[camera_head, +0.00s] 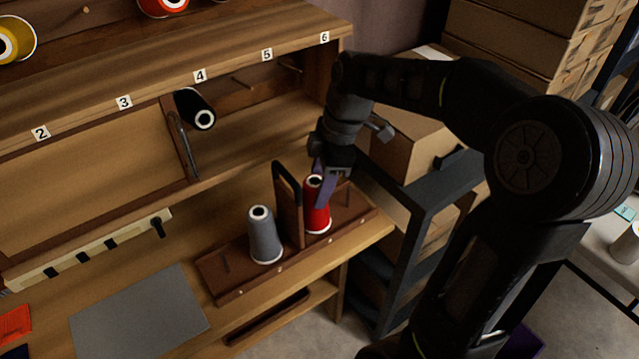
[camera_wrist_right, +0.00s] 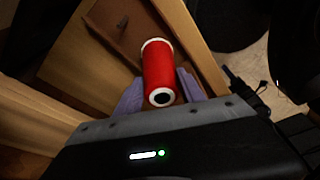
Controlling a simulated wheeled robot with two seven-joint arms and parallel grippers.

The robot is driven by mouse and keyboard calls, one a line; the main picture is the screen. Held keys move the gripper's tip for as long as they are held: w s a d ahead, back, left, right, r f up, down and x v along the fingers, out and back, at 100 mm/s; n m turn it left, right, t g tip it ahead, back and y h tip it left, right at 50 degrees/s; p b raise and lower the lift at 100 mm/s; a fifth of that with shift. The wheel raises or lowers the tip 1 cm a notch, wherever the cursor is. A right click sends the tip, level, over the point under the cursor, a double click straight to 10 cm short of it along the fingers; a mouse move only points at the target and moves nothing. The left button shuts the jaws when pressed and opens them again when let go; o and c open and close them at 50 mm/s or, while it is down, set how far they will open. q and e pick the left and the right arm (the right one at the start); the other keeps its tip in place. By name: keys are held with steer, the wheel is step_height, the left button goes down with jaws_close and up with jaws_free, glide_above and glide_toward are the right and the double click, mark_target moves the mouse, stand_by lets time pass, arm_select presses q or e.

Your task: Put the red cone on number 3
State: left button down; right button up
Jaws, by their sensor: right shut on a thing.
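The red cone (camera_head: 317,213) is upright at the right part of a wooden tray (camera_head: 235,289) on the workbench. My right gripper (camera_head: 323,186) is shut on the red cone near its top. In the right wrist view the red cone (camera_wrist_right: 159,72) sits between the two purple fingers (camera_wrist_right: 160,92). The number 3 label (camera_head: 124,102) is on the shelf edge at the upper left, between the 2 and 4 labels. I cannot make out a peg below number 3. My left gripper is not in view.
A grey cone (camera_head: 265,236) stands on the tray, left of the tray's upright wooden handle (camera_head: 289,205). A black cone (camera_head: 195,109) is on the wall below number 4. Bare pegs show near 5 and 6. A dark rack (camera_head: 400,235) and cardboard boxes (camera_head: 408,140) stand right of the bench.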

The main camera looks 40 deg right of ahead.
steer(key=o, duration=1.3)
steer(key=shift+f, duration=0.1)
steer(key=shift+o, duration=0.2)
steer(key=v, duration=0.7)
steer(key=shift+r, duration=0.4)
steer(key=shift+s+d, duration=0.1)
